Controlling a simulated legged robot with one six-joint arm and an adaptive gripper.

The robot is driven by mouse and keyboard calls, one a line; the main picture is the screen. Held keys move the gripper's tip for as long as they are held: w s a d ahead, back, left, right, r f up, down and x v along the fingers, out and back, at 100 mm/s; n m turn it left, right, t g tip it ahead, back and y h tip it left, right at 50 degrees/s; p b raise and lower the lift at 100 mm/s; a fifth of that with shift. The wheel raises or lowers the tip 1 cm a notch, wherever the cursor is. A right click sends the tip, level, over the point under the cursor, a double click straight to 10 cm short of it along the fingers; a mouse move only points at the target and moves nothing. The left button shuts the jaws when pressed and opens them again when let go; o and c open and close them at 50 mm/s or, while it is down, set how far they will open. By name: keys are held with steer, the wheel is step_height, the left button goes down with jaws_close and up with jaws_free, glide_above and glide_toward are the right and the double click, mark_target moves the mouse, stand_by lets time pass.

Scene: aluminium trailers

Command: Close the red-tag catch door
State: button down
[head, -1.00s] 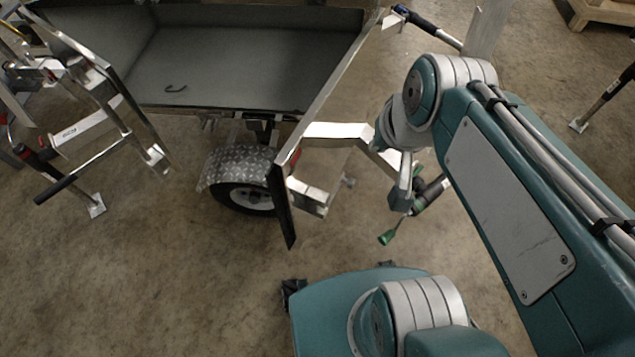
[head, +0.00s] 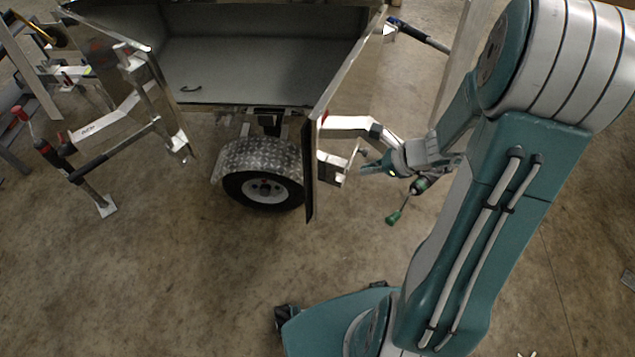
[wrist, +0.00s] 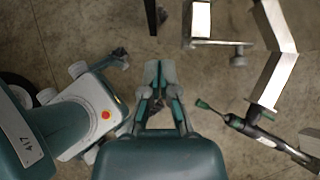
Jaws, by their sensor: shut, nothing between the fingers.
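The right-hand door (head: 335,85) of the grey trailer box stands open, seen nearly edge-on. A small red mark (head: 325,118) shows near its front edge; I cannot make out a catch there. The left-hand door (head: 118,75) also stands open, swung out to the left. In the wrist view my gripper (wrist: 160,68) is shut and empty. A dark upright edge (wrist: 150,16), likely the door's, lies beyond the fingertips.
An aluminium frame (head: 345,124) and a green-tipped jack (head: 393,217) are close to my gripper. The wheel (head: 264,189) under its checker-plate fender (head: 258,155) is left of the right-hand door. Bare concrete floor (head: 190,270) lies in front.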

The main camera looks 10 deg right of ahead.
mark_target(319, 176)
steer(key=shift+m, duration=0.5)
steer(key=x, duration=1.2)
steer(key=shift+w+a+r, duration=0.25)
steer(key=shift+w+a, duration=0.05)
steer(key=shift+w, duration=0.05)
steer(key=shift+w+a, duration=0.15)
steer(key=shift+w, duration=0.3)
steer(key=shift+a, duration=0.1)
